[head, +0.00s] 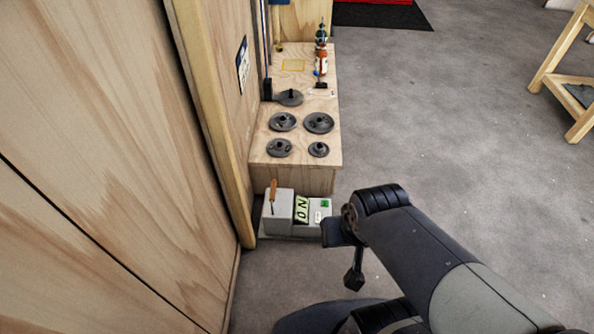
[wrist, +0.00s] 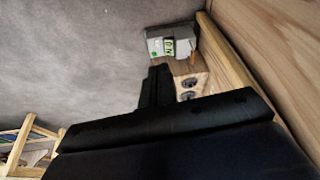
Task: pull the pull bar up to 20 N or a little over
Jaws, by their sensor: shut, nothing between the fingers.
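The pull bar (head: 273,190) is a small orange-brown handle standing upright on a grey box (head: 278,214) on the floor. Beside it, a pale green display (head: 302,209) appears to read 0 N. In the wrist view the display (wrist: 168,46) and the pull bar (wrist: 193,57) are small and far off. My gripper (wrist: 158,84) is shut and empty, its dark fingers pointing towards the box end. In the head view my dark wrist parts are to the right of the box, apart from the bar; the fingertips are hard to make out there.
A low wooden bench (head: 293,180) behind the box carries several dark round weights (head: 318,123) and a colourful stacked item (head: 320,62). A plywood wall (head: 90,170) with a timber post (head: 215,120) runs close along the left. The grey floor (head: 440,120) to the right is open.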

